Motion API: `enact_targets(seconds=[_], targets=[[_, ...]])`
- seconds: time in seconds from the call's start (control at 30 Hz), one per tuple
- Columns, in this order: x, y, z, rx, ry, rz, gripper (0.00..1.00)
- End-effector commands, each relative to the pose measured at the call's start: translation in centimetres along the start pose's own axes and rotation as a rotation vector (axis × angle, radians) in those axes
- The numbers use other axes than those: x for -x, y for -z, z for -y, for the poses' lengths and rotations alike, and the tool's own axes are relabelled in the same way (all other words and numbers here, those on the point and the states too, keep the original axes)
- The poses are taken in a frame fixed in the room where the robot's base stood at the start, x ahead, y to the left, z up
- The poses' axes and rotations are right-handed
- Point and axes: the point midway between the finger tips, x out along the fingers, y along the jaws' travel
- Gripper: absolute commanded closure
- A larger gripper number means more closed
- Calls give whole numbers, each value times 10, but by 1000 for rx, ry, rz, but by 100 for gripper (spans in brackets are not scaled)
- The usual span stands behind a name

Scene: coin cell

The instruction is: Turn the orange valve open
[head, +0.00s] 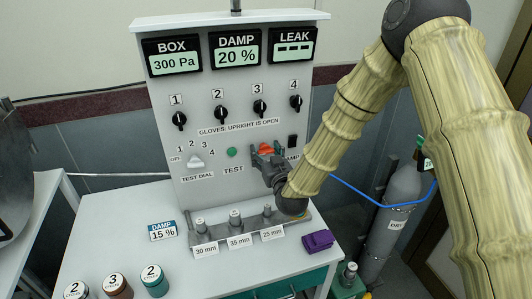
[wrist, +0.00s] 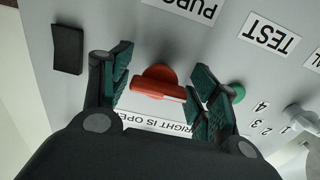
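The orange valve (head: 266,149) is on the grey panel's front, partly hidden behind my gripper in the head view. In the wrist view the orange valve (wrist: 158,88) shows a round hub with a bar handle lying crosswise, slightly tilted. My gripper (head: 265,160) is at the panel, in front of the valve. In the wrist view my gripper (wrist: 161,83) is open, with one dark green finger pad on each side of the valve. The left pad stands apart from the handle. The right pad is very close to the handle's end; I cannot tell whether they touch.
A black switch (wrist: 67,49) and green TEST button (head: 232,152) flank the valve. Black knobs (head: 221,113) are above. A rack (head: 278,217) with small jars stands below my gripper. A purple object (head: 318,240) lies at the table's right. A gas cylinder (head: 396,205) stands beyond.

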Motion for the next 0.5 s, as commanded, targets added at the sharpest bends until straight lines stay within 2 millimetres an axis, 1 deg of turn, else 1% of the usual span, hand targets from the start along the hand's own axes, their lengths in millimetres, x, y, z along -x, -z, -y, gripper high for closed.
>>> enact_targets(seconds=[0.03, 0.13, 0.37, 0.5], targets=[[0, 0, 0, 0, 0, 0, 56], [0, 0, 0, 0, 0, 0, 74], [0, 0, 0, -8, -1, 0, 75], [0, -1, -1, -44, -2, -1, 75]])
